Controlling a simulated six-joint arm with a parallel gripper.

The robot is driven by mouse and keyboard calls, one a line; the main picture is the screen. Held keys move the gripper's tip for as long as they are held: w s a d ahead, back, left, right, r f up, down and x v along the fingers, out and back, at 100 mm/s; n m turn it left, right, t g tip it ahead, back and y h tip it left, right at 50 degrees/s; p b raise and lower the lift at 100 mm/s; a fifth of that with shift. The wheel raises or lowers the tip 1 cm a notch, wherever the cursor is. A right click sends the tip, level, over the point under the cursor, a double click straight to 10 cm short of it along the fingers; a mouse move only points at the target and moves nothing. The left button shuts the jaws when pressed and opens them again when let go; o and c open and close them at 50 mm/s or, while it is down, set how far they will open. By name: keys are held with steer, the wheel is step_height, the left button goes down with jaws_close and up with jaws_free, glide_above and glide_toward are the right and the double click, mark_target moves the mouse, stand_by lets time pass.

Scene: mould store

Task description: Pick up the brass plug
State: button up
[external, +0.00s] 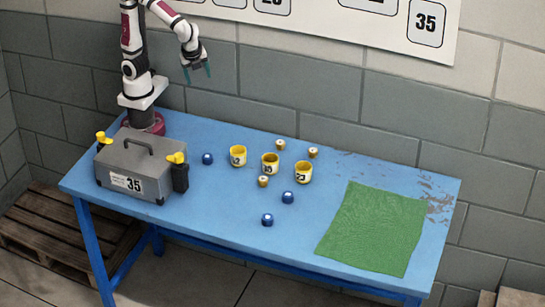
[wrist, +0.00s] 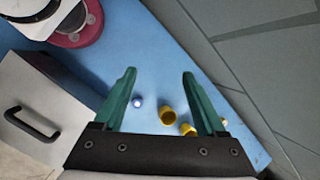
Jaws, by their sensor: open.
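Three small brass-coloured plugs with pale tops are on the blue table: one behind the cups (external: 280,144), one at the back right (external: 313,152), and one in front of the middle cup (external: 263,181). In the wrist view, a small pale brass piece (wrist: 224,122) shows beside the right finger; I cannot tell which plug it is. My gripper (external: 197,73) is high above the back left of the table, well away from all the plugs. In the wrist view its green fingers (wrist: 159,74) are spread apart with nothing between the tips.
Three yellow cups (external: 238,156) (external: 270,163) (external: 303,172) stand among the plugs. Several blue pieces (external: 207,158) lie nearby. A grey case (external: 140,180) marked 35 stands at the left. A green cloth (external: 375,230) covers the right. The wall is close behind.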

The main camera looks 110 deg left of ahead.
steer(key=w+d+f+m+t+y, duration=0.1)
steer(key=w+d+f+m+y, duration=0.2)
steer(key=w, duration=0.4)
steer(key=w+d+m+y, duration=0.1)
steer(key=w+d+m, duration=0.1)
steer(key=w+d, duration=0.35)
steer(key=w+d+f+m+t+y, duration=0.25)
steer(key=w+d+f+m, duration=0.25)
steer(key=w+d+f, duration=0.4)
steer(key=m+t, duration=0.4)
glide_toward(262, 179)
steer(key=shift+y, duration=0.45)
steer(key=x, duration=0.6)
steer(key=f+x, duration=0.1)
steer(key=x, duration=0.2)
steer(key=shift+w+f, duration=0.1)
steer(key=shift+f, duration=0.05)
steer(key=shift+w+a+f, duration=0.1)
steer(key=shift+w+a, duration=0.05)
steer(key=shift+a, duration=0.05)
jaws_close()
